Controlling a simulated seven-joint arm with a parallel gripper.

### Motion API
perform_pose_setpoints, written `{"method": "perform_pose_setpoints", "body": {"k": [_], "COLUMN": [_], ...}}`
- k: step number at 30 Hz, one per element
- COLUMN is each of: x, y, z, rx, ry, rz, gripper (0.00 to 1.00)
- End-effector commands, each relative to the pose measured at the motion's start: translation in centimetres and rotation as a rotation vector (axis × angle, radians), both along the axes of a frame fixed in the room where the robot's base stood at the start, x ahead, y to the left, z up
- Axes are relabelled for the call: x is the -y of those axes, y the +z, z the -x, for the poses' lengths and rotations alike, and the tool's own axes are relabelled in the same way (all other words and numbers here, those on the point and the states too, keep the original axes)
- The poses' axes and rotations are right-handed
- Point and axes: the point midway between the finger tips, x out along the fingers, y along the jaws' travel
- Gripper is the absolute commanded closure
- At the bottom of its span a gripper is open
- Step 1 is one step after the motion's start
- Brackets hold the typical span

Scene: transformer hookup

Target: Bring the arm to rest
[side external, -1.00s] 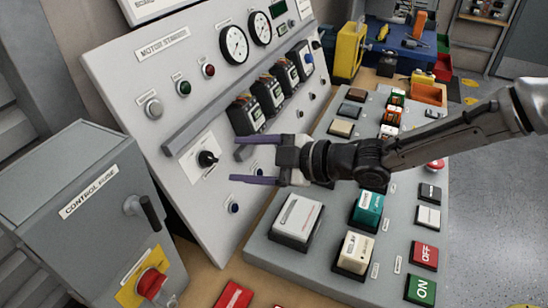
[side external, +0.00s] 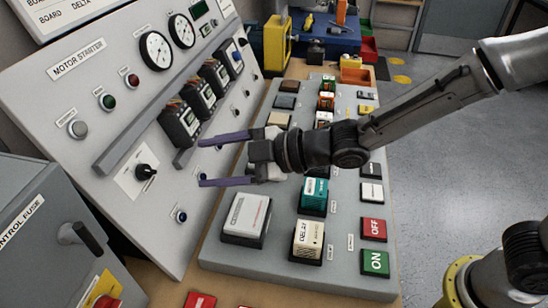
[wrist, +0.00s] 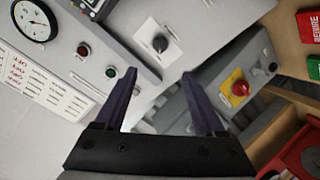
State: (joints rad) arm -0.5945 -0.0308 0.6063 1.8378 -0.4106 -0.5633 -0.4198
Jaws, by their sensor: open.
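My gripper (side external: 205,161) is open and empty, its two purple fingers apart and pointing left toward the motor starter panel (side external: 62,104) in the side external view. It hangs above the grey component board (side external: 225,250). In the wrist view my gripper (wrist: 163,100) also shows with nothing between its fingers. The black rotary knob (side external: 146,171) on the panel stands to the left of the fingers, apart from them. In the wrist view this knob (wrist: 160,43) shows beyond the fingertips.
The control fuse box (side external: 40,225) with a black handle and a red knob stands at the lower left. Relay blocks, a green ON block (side external: 375,262) and a red OFF block (side external: 374,229) sit on the board. A blue bench (side external: 325,35) is behind. Open floor lies at right.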

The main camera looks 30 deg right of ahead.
Motion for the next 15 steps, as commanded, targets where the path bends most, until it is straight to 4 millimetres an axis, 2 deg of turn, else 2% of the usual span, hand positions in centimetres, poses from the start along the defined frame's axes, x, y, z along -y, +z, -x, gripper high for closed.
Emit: {"method": "perform_pose_setpoints", "body": {"k": [4,5,8,11,12,14,15], "x": [1.1,1.7,4.5,9.3,11.7,15.5,18.0], "y": [0.8,1.5,5.4,10.2,11.8,13.6,14.5], "z": [-0.9,-1.3,-2.4,-3.0,-2.9,-2.3,-1.6], "rx": [0.012,0.023,0.083,0.134,0.138,0.121,0.101], "ry": [-0.026,-0.04,-0.095,-0.2,-0.254,-0.347,-0.411], "rz": [-0.008,-0.015,-0.051,-0.086,-0.093,-0.102,-0.106], "gripper": [0.28,0.28,0.28,0.28,0.28,0.28,0.28]}}
